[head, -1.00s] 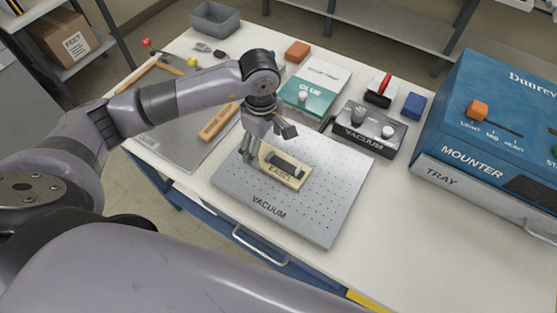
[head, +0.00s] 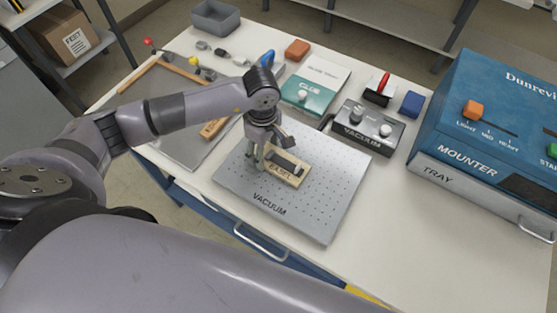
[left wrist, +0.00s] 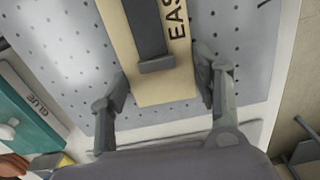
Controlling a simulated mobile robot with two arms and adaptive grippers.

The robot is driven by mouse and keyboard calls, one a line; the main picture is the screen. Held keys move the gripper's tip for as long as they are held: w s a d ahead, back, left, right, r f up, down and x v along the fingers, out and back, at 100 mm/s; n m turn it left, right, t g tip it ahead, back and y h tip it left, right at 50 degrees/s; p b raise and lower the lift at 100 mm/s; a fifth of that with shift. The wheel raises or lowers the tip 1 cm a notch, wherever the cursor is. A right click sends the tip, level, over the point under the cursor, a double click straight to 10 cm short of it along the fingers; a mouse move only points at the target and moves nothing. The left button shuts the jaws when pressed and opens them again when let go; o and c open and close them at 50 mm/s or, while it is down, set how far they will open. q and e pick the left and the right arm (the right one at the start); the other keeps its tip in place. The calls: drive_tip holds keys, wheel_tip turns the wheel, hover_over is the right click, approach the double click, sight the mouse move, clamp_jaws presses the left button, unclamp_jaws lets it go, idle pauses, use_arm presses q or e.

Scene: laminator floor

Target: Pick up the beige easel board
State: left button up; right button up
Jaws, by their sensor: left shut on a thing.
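The beige easel board (head: 299,179), a small block marked EASEL with a dark grey bar on top, lies on the grey perforated vacuum plate (head: 322,215). My left gripper (head: 263,160) is low over the plate at the board's left end, shut on the board. In the left wrist view the beige board (left wrist: 166,90) lies between the two fingers of the left gripper (left wrist: 163,88), one on each side. The board appears still down at the plate; any gap beneath it cannot be seen. My right gripper is not in view.
Behind the plate are a black vacuum box (head: 362,132), a teal glue packet (head: 305,93) and a blue block (head: 412,104). The large blue mounter (head: 490,125) stands at the right. The table's front right is clear.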

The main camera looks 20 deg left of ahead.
use_arm(q)
drive_tip(key=c, duration=0.5)
drive_tip(key=shift+r, duration=0.15)
drive_tip(key=shift+r+b, duration=1.9)
drive_tip(key=shift+r, duration=8)
